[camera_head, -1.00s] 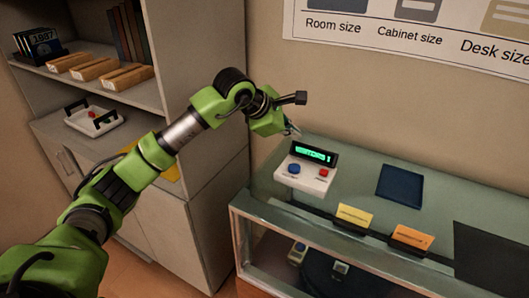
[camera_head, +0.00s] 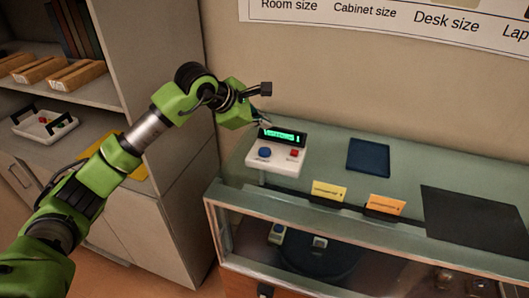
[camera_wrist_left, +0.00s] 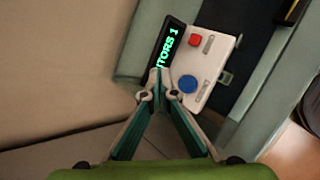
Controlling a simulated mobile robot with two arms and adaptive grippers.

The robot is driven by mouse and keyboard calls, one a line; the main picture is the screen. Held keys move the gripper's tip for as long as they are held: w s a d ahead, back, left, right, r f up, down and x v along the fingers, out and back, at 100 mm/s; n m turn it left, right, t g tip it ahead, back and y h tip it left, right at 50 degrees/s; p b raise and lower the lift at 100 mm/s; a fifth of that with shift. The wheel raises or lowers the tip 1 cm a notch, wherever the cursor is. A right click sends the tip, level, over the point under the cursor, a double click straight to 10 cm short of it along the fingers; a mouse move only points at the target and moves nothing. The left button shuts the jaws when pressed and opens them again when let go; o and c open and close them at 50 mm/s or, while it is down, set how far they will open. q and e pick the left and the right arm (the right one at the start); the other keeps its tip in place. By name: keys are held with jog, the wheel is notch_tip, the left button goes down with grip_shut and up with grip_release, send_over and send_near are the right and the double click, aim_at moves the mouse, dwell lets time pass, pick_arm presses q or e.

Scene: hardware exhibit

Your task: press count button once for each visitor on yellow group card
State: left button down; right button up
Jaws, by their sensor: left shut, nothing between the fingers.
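The white counter box (camera_head: 275,158) stands on the left end of the glass case top. It has a blue button (camera_head: 264,152), a red button (camera_head: 294,153) and a green-lit display (camera_head: 283,136). In the left wrist view the display (camera_wrist_left: 166,52) ends in "ITORS 1", its start hidden. My left gripper (camera_head: 263,122) is shut and empty behind the box. In the wrist view its tips (camera_wrist_left: 159,75) overlap the display edge, away from the blue button (camera_wrist_left: 187,84); contact is unclear. The yellow card (camera_head: 329,191) stands in a dark holder; its print is unreadable.
An orange card (camera_head: 385,204) stands right of the yellow one. A dark blue pad (camera_head: 368,157) and a black panel (camera_head: 472,224) lie on the case top.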

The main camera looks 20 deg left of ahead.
aim_at(263, 151)
pick_arm(q)
notch_tip(263, 151, down, 6)
jog(key=b, duration=0.3)
jog(key=shift+r, duration=0.2)
jog(key=shift+f+b, duration=0.35)
jog(key=shift+f, duration=0.05)
jog(key=shift+w, duration=0.1)
dwell(0.6)
jog(key=shift+f+b, duration=0.45)
jog(key=shift+b, duration=0.15)
